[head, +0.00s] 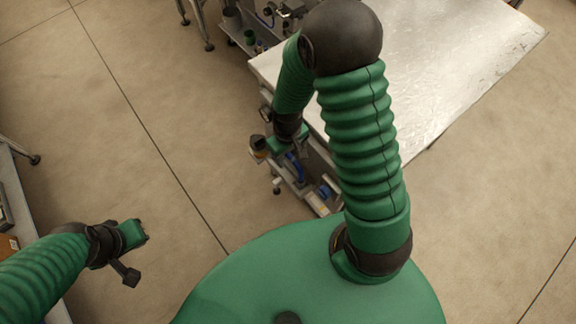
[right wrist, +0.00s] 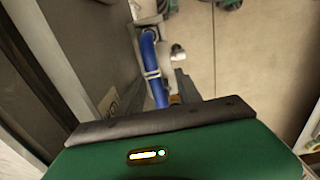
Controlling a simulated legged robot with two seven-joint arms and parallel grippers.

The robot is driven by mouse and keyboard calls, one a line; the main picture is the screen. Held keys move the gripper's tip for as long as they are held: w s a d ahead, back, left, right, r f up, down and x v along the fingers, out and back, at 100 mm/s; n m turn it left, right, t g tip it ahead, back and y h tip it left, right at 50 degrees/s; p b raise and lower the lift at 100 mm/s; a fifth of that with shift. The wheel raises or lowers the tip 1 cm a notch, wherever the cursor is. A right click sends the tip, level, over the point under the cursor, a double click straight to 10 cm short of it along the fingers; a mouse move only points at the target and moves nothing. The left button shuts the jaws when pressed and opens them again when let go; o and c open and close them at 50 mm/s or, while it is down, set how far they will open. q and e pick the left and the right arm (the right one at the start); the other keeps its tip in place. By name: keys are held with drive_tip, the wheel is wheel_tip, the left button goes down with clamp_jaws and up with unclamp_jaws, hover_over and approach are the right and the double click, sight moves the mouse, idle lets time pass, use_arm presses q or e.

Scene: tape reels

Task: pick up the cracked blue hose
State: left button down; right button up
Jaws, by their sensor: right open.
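A blue hose (right wrist: 150,58) shows in the right wrist view. It runs down from a grey fitting beside a grey panel, with a pale band around its middle; no crack can be made out. In the head view a small blue piece (head: 296,167), probably the hose, shows just below my right gripper (head: 297,148) at the side of the bench. The right gripper is open, close to the hose, with nothing seen in its grip; whether it touches the hose is unclear. My left gripper (head: 136,254) is low at the left, away from the hose; its jaws are not clear.
A metal-topped bench (head: 470,60) fills the upper right of the head view, its side beside my right arm. A cart with small parts (head: 262,28) stands behind. Another bench edge (head: 12,180) is at far left. The floor between is clear.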

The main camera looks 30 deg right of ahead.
drive_tip(key=shift+w+f, duration=0.15)
drive_tip(key=shift+f, duration=0.05)
drive_tip(key=shift+d, duration=0.15)
drive_tip(key=shift+c, duration=0.7)
drive_tip(key=shift+d, duration=0.25)
drive_tip(key=c, duration=0.5)
drive_tip(key=shift+c, duration=1.1)
drive_tip(key=shift+a, duration=0.15)
clamp_jaws()
drive_tip(key=shift+a, duration=0.1)
